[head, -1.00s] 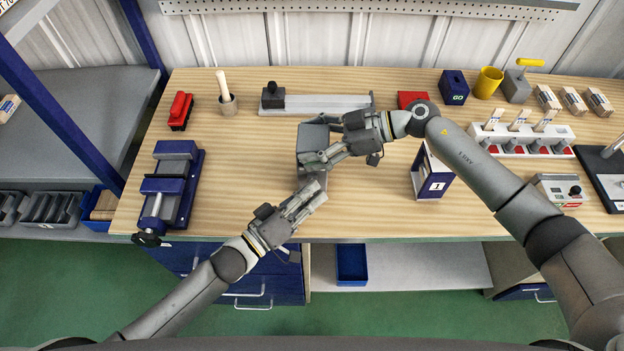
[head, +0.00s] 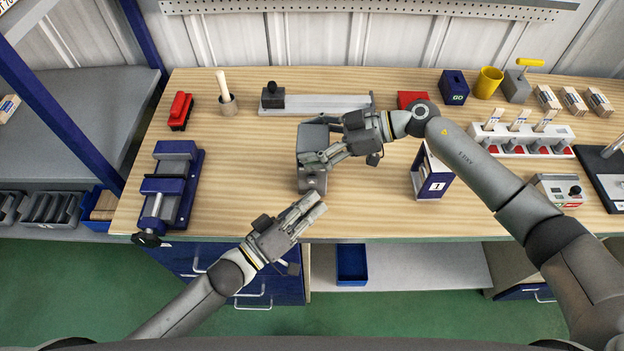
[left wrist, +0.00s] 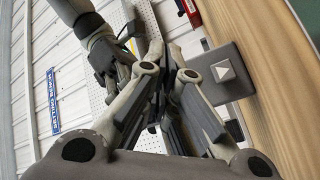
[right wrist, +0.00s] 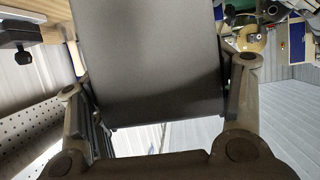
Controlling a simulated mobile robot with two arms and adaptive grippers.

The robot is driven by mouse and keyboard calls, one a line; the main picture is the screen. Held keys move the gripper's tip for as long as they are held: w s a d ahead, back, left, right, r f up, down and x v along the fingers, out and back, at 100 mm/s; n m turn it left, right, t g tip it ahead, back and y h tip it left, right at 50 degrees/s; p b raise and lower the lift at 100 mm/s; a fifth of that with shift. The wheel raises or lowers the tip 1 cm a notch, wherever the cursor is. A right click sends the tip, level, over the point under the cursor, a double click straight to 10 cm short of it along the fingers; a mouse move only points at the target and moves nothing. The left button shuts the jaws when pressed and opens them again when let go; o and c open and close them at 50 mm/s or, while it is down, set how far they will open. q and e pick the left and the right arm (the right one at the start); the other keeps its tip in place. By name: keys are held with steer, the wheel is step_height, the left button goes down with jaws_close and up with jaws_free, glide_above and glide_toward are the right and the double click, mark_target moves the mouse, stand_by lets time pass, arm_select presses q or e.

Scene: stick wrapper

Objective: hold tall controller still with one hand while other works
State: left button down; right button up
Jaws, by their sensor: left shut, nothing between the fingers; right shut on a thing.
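The tall controller (head: 312,138) is a grey box standing on the bench, with a lower part (head: 313,180) facing the front edge. My right gripper (head: 328,150) is shut on it from the right. In the right wrist view, the controller's dark grey face (right wrist: 150,60) fills the space between the fingers. My left gripper (head: 316,203) is shut and empty, just in front of the controller and apart from it. In the left wrist view, a grey block of the controller with a pale pyramid-shaped knob (left wrist: 223,71) shows beyond the fingers (left wrist: 172,75).
A blue vise (head: 172,185) stands at the left. A grey plate with a black knob (head: 315,104) lies behind the controller. A blue-and-white box marked 1 (head: 432,178) stands to the right, under my right arm. Bare bench lies between vise and controller.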

arm_select(q)
steer(key=shift+s+a, duration=0.1)
steer(key=shift+s, duration=2.05)
steer(key=shift+s+a, duration=0.1)
steer(key=shift+s, duration=1.8)
steer(key=shift+w+d, duration=0.2)
steer(key=shift+w, duration=4.25)
steer(key=shift+w, duration=0.15)
steer(key=shift+w, duration=0.25)
